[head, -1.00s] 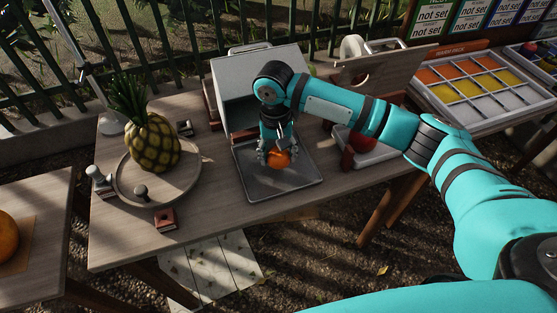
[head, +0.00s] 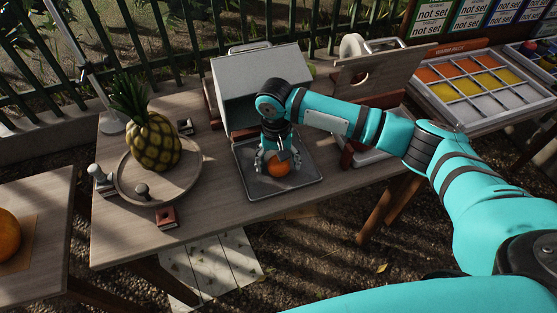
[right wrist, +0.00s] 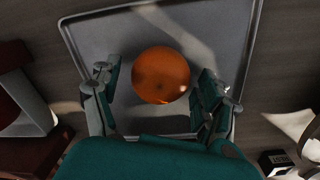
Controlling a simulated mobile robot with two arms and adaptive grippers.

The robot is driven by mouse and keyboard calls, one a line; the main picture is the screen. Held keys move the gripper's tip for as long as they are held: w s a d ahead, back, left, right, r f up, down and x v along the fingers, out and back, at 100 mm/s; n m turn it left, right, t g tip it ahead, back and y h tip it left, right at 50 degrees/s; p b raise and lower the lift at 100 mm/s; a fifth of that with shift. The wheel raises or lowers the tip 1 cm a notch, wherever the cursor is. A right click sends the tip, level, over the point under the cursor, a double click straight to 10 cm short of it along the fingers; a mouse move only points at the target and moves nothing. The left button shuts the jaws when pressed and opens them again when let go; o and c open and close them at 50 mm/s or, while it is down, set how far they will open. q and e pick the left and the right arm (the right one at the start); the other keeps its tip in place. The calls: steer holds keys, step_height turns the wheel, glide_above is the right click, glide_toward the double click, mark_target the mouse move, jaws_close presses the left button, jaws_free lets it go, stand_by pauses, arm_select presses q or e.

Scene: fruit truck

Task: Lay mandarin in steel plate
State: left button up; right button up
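The orange mandarin (head: 278,169) rests in the grey rectangular steel plate (head: 296,189) on the wooden table. It also shows in the right wrist view (right wrist: 161,75), over the plate's bare floor (right wrist: 95,37). My right gripper (head: 276,160) is just above and around the mandarin, pointing down. In the right wrist view its fingers (right wrist: 157,88) are spread on either side of the mandarin, with a visible gap at the left finger. The fingers hide part of the mandarin in the head view. My left gripper is not in view.
A grey box (head: 262,75) stands right behind the plate. A pineapple (head: 153,143) on a round tray (head: 190,184) is at left. A light tray (head: 372,157) lies at right, partly behind my arm. The table's front strip is mostly clear.

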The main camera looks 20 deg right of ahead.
mark_target(277, 160)
step_height(277, 160, up, 13)
steer(key=shift+a+b, duration=0.2)
steer(key=shift+b, duration=0.2)
steer(key=shift+f, duration=0.2)
stand_by(0.4)
